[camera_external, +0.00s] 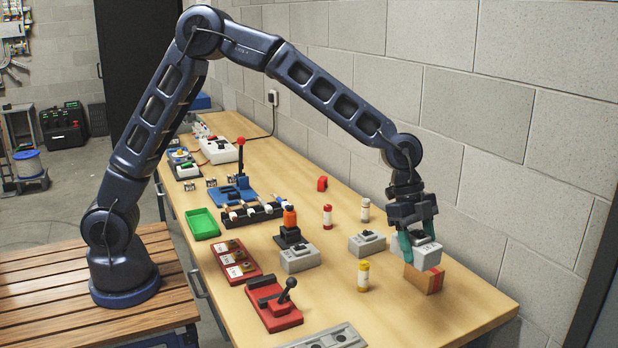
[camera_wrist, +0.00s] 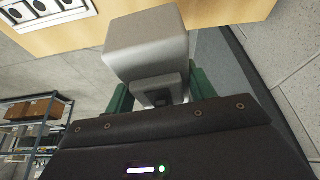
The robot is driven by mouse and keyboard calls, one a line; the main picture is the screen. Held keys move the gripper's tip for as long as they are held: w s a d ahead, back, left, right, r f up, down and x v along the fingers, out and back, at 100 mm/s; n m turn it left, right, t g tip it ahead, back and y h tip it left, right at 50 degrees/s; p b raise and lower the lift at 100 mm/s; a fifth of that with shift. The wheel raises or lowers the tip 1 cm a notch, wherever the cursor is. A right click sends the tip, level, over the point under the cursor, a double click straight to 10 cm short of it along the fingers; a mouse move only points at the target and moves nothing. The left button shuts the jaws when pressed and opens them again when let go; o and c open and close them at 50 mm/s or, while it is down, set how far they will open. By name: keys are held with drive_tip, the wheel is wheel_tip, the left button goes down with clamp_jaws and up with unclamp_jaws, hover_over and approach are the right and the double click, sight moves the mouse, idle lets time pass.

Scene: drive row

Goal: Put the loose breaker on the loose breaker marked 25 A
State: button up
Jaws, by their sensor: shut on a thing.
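My gripper (camera_external: 418,243) has green fingers and is shut on a light grey breaker (camera_external: 427,257) with a dark switch. In the wrist view the held breaker (camera_wrist: 147,48) sits between the green fingers, its plain side toward the camera. Two more grey breakers with dark switches stand on the bench: one at the middle (camera_external: 300,260), the other (camera_external: 367,244) just left of my gripper. Their ratings are too small to read, so I cannot tell which is marked 25 A. Both tops look clear.
Yellow (camera_external: 363,276), red (camera_external: 327,217) and white (camera_external: 365,211) cylinders stand near the breakers. A red lever switch (camera_external: 270,312) and grey socket plate (camera_external: 335,338) lie toward the front.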

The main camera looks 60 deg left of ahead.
drive_tip(key=shift+r, duration=0.5)
drive_tip(key=w+a+r+n+t, duration=0.1)
drive_tip(key=w+a+r+n, duration=0.15)
drive_tip(key=a, duration=0.45)
drive_tip(key=w+a+r+n, duration=0.15)
drive_tip(key=w+a, duration=0.25)
drive_tip(key=a, duration=0.4)
wheel_tip(320, 180, up, 4)
drive_tip(key=f+n+t+y, duration=0.1)
drive_tip(key=n+t, duration=0.1)
drive_tip(key=n, duration=0.2)
hover_over(376, 230)
drive_tip(key=s+a, duration=0.1)
drive_tip(key=f, duration=1.9)
drive_tip(key=shift+s, duration=0.2)
drive_tip(key=shift+f, duration=0.1)
drive_tip(key=o, duration=1.2)
